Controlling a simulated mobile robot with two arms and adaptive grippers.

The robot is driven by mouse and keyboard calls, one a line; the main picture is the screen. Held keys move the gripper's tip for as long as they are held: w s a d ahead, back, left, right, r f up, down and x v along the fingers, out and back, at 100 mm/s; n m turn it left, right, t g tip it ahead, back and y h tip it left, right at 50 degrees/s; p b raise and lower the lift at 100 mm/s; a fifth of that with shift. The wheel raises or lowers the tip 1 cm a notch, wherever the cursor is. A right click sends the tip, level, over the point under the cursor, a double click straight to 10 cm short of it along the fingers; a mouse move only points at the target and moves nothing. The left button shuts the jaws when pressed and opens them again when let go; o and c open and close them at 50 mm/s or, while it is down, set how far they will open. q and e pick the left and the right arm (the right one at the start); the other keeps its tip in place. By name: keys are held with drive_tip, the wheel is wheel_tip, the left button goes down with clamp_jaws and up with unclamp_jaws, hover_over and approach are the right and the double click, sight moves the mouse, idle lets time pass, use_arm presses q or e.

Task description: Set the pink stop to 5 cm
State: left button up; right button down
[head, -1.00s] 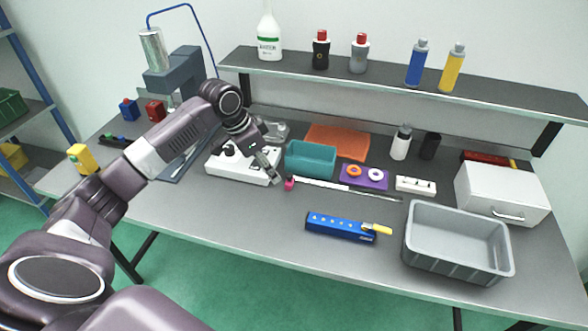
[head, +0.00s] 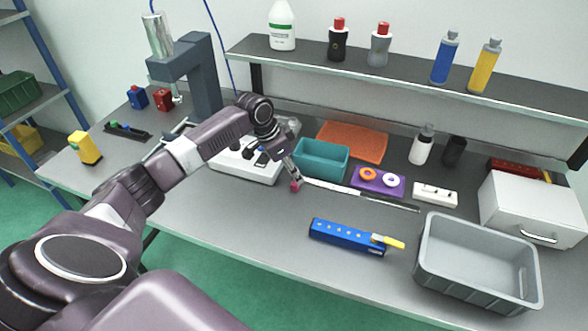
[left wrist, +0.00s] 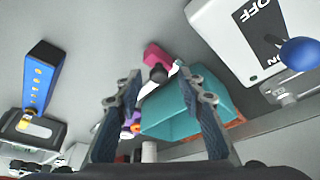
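The pink stop (head: 296,186) sits at the left end of a thin rail with a white strip (head: 335,187), lying on the table in front of the teal bin. My left gripper (head: 293,180) is right at the stop, partly covering it in the head view. In the left wrist view, the pink stop (left wrist: 155,54) with a dark knob shows beyond and between the two fingertips (left wrist: 158,75). The fingers are apart, and I see no clear contact. Scale markings are too small to read. My right gripper is not in view.
A white switch box (head: 245,165) stands just left of the stop, and the teal bin (head: 320,160) just behind. A purple tray with rings (head: 378,182) is behind the rail. A blue box (head: 345,237) lies in front; the table between is clear.

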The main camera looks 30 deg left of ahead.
use_arm(q)
drive_tip(key=shift+s, duration=0.1)
drive_tip(key=shift+f, duration=0.1)
clamp_jaws()
idle(0.3)
drive_tip(key=d+p, duration=0.1)
drive_tip(key=d, duration=0.1)
drive_tip(key=w+d+p, duration=0.1)
drive_tip(key=d, duration=0.1)
drive_tip(key=shift+w+d, duration=0.1)
drive_tip(key=shift+d, duration=0.25)
drive_tip(key=shift+w+d, duration=0.15)
drive_tip(key=shift+d, duration=0.15)
unclamp_jaws()
drive_tip(key=shift+a, duration=0.2)
